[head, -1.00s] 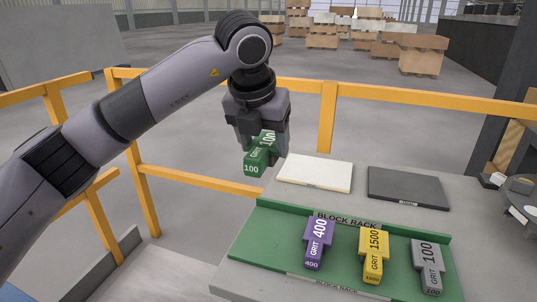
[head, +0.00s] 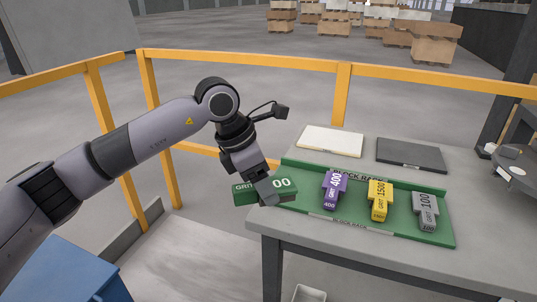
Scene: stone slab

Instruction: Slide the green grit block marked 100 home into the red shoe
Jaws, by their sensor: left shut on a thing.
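The green grit block (head: 244,195) is held crosswise in my left gripper (head: 266,192), which is shut on it. The fingers cover the middle of the block, so "GRIT" shows on the left and only "00" on the right. The block is at the left end of the green block rack (head: 405,226), overlapping its corner in the picture; I cannot tell whether they touch. The red shoe is not in view. My right gripper is not in view.
A white slab (head: 330,141) and a dark slab (head: 411,155) lie behind. A yellow railing (head: 440,82) runs beyond. The bench front is clear.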

